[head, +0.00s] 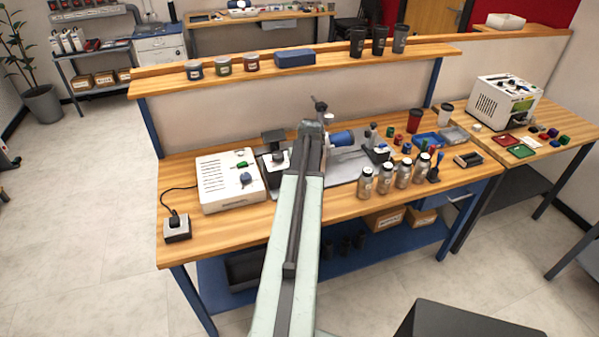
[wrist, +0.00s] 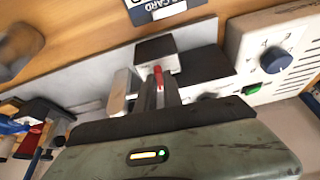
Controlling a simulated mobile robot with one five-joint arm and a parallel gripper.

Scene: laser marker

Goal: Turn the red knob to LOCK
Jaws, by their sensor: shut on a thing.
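The red knob (wrist: 158,70) shows as a small red tip between the fingers of my gripper (wrist: 160,88) in the wrist view. My gripper is shut on it, and the fingers hide most of the knob. A black-topped block (wrist: 156,47) stands just behind the knob. I cannot read any LOCK mark or tell which way the knob points. In the head view my own arm hides the knob and the gripper's fingertips.
A white box (head: 230,181) with a blue knob (wrist: 275,60) and a green switch (wrist: 250,89) stands beside the fixture. A red cup (head: 415,120) and a blue tray (head: 428,139) lie farther right.

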